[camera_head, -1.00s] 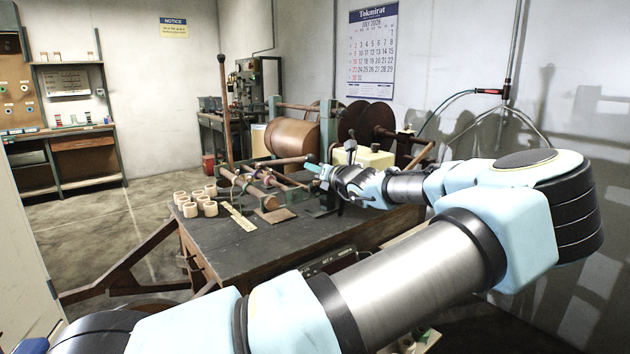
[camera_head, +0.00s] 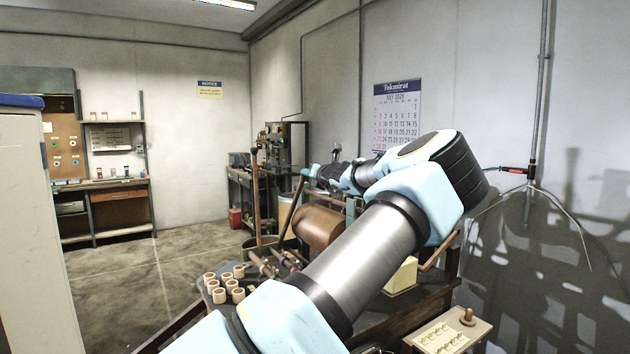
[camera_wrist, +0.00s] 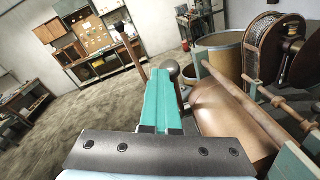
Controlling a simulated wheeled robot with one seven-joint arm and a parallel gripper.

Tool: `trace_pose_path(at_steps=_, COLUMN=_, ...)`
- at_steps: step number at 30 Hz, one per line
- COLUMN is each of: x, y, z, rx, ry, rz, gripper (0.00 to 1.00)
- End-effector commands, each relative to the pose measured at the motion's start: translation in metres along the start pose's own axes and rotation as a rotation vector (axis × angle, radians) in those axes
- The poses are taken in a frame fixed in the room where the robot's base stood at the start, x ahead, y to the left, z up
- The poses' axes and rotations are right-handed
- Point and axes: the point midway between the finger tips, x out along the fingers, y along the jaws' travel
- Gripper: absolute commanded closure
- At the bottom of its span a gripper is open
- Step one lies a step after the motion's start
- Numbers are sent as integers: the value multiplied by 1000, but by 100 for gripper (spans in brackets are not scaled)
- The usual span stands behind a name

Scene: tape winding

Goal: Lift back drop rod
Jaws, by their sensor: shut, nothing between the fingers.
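The back drop rod (camera_head: 289,212), a brown bar, leans steeply upward beside the copper-coloured roll in the head view. Its dark round knob (camera_wrist: 173,69) shows in the wrist view just right of the fingertips. A second brown rod (camera_head: 256,200) with a dark knob stands upright to its left; it also shows in the wrist view (camera_wrist: 135,58). My gripper (camera_head: 305,172) is shut and empty, with its teal fingers (camera_wrist: 160,78) at the top of the leaning rod. The rod lies along the fingers' right side; whether they touch is unclear.
The copper-coloured roll (camera_head: 318,226) sits right below my gripper. Several pale rings (camera_head: 212,287) stand at the table's left end. A yellow block (camera_head: 403,275) is at the right. A drum (camera_wrist: 225,55) and reel (camera_wrist: 262,45) stand beyond the roll. The floor at left is clear.

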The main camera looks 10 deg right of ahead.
Motion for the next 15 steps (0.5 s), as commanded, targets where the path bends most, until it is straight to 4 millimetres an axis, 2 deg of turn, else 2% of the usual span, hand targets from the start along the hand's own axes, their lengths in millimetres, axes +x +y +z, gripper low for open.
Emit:
trace_pose_path(at_steps=1, x=8, y=9, z=10, rx=-20, ry=22, rz=-10, gripper=100)
trace_pose_path(at_steps=3, x=18, y=13, z=16, rx=-23, ry=47, rz=-23, gripper=100)
trace_pose_path(at_steps=9, x=48, y=25, z=33, rx=-31, ry=118, rz=-55, gripper=100)
trace_pose_path(at_steps=15, x=80, y=34, z=46, rx=-23, ry=114, rz=-53, gripper=100)
